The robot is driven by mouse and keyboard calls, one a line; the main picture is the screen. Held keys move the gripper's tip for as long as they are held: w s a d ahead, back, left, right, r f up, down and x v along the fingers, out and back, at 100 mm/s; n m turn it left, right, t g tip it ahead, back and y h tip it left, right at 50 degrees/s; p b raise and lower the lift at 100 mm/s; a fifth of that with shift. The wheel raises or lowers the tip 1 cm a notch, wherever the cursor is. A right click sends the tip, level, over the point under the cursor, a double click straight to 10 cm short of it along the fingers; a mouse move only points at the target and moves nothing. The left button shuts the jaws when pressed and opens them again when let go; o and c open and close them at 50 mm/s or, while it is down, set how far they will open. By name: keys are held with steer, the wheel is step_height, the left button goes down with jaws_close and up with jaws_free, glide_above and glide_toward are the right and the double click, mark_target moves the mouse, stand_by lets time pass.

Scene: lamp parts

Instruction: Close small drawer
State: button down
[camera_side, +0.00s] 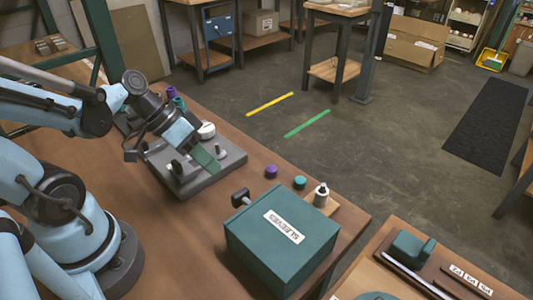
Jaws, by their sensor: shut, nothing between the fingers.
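A teal box labelled "SLEEVES" (285,240) sits near the table's front right corner. A dark knob (240,197) stands off its upper left side. It looks like the small drawer's handle, but I cannot tell how far any drawer is pulled out. My gripper (212,164) is shut and empty, angled down over a grey base plate (185,185). It is up and left of the knob, apart from the box. Its green tip is close above the plate; I cannot tell whether they touch.
A purple cap (271,172), a teal cap (299,182) and a small metal piece (321,195) on a wooden block stand behind the box. A white round part (207,131) is on the plate. Bare tabletop (185,240) lies left of the box.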

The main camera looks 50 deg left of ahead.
steer(key=v, duration=0.7)
steer(key=w+d+n+t+y, duration=0.1)
steer(key=w+d+t+y, duration=0.1)
steer(key=w+y, duration=0.3)
steer(key=shift+w+y, duration=0.3)
steer(key=shift+w, duration=0.3)
